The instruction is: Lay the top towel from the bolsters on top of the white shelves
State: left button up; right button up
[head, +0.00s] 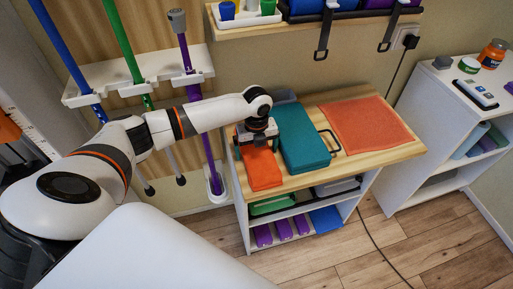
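My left gripper (258,140) points down over the far end of a narrow orange slab-like piece (263,170) on the wooden top of a low white shelf unit (346,168). Its fingertips are small here, and I cannot tell whether they grip the orange piece or only stand by it. A flat orange-red cloth, like a towel (366,124), lies spread on the right of the same wooden top. I cannot make out any bolsters with a stack of towels on them. My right gripper is not in view.
A teal block (300,138) lies right of the orange piece, with a dark handle beside it. Another white shelf unit (418,120) at right carries jars and a small device. Colored poles stand in a wall rack (140,78) at left. A cable crosses the floor.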

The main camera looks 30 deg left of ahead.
pick_arm(q)
jog(key=shift+r, duration=0.1)
notch_tip(320, 180, up, 12)
dwell(0.4)
dwell(0.5)
